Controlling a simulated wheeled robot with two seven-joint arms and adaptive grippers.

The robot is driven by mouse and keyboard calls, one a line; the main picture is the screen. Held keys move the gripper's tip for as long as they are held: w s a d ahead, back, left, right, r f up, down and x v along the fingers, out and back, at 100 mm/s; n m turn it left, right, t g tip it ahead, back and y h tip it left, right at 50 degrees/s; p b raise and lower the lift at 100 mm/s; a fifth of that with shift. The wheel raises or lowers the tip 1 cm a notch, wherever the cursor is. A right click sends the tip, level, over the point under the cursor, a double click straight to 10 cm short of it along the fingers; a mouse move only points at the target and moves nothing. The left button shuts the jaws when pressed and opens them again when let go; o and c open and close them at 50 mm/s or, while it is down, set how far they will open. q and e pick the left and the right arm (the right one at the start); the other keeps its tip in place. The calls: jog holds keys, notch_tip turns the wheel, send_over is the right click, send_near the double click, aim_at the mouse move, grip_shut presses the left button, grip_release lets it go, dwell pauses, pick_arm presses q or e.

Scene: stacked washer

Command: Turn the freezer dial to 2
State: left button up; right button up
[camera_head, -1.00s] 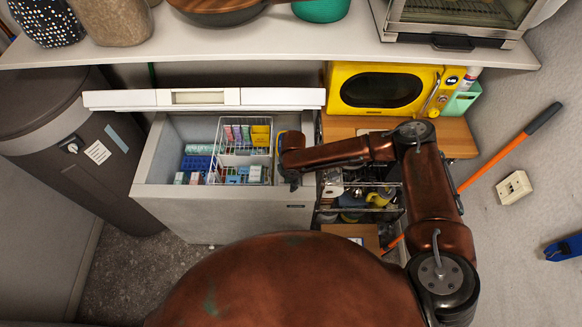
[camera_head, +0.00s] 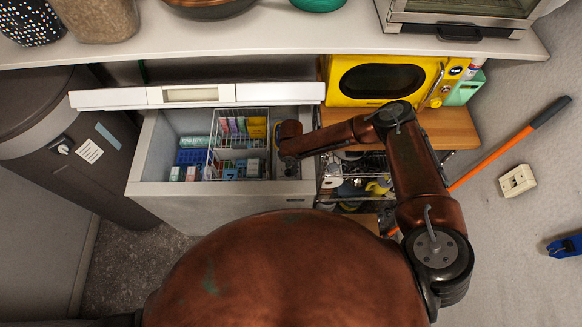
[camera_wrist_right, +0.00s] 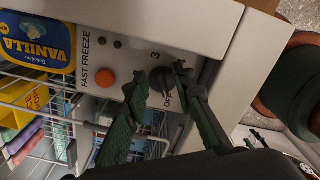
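The freezer (camera_head: 240,197) is a white chest with its lid raised. Its dial (camera_wrist_right: 162,80) is a small dark knob on the white control panel in the right wrist view, right of an orange button marked FAST FREEZE. My right gripper (camera_wrist_right: 162,78) has one dark finger on each side of the dial. I cannot tell whether the fingers touch it. In the head view, my right gripper (camera_head: 287,166) reaches into the freezer's right end, mostly hidden by its wrist. My left gripper is out of view.
A wire basket (camera_head: 238,143) of boxes hangs inside the freezer, close to my right gripper. A vanilla tub (camera_wrist_right: 38,42) sits near the panel. A yellow microwave (camera_head: 382,82) and a wire rack (camera_head: 345,180) stand right of the freezer. A shelf (camera_head: 270,42) runs above.

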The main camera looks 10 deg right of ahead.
jog(key=shift+f, duration=0.3)
grip_shut()
dwell(0.3)
